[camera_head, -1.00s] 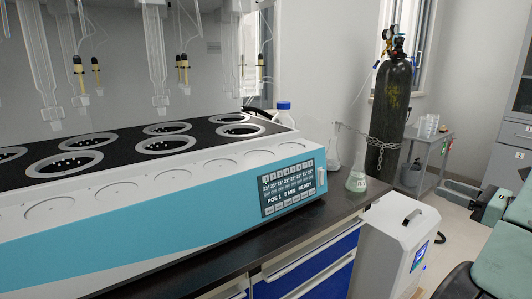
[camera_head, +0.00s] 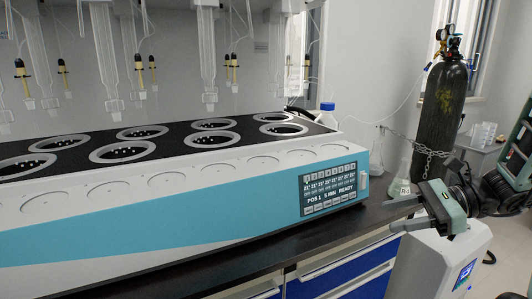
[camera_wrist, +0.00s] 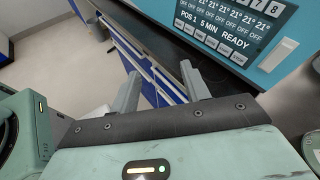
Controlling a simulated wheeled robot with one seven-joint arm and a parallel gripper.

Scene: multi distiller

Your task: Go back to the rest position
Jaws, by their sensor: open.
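My gripper (camera_head: 396,212) is at the right of the head view, close to the front right corner of the bench. Its two grey fingers point left and are apart, with nothing between them. In the wrist view the open fingers (camera_wrist: 162,70) point at the bench side, with blue drawers beyond. A flask with a label (camera_head: 400,188) stands at the bench corner just behind the fingers. I cannot tell how wide the gap between them is.
The distiller (camera_head: 180,210) with a teal front and a lit panel (camera_head: 328,189) reading READY fills the bench. A blue-capped bottle (camera_head: 327,117) stands behind it. A chained dark gas cylinder (camera_head: 440,110) and a white unit (camera_head: 425,265) stand at the right.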

